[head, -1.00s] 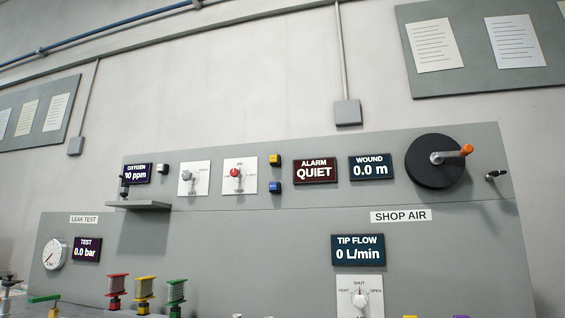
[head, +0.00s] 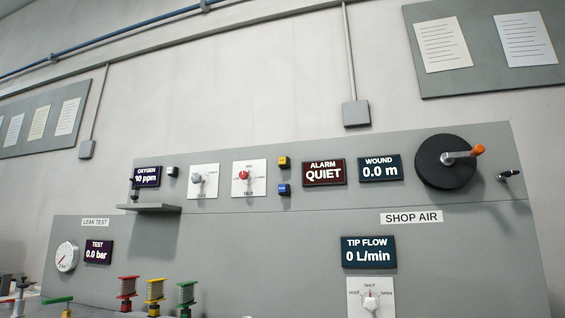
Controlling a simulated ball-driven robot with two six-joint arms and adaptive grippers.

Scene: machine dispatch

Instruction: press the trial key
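No key in the head view carries a label that I can read as trial. Three small push keys sit on the upper grey panel. A yellow key (head: 284,162) is above a blue key (head: 284,189), both left of the alarm display (head: 324,172), which reads QUIET. A pale key in a dark housing (head: 172,172) is right of the oxygen display (head: 147,176). Their lettering is too small to read. Neither of my grippers is in view.
A black crank wheel (head: 446,161) and a small shelf (head: 150,207) stick out. Coloured spring posts (head: 156,292) stand at the lower left.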

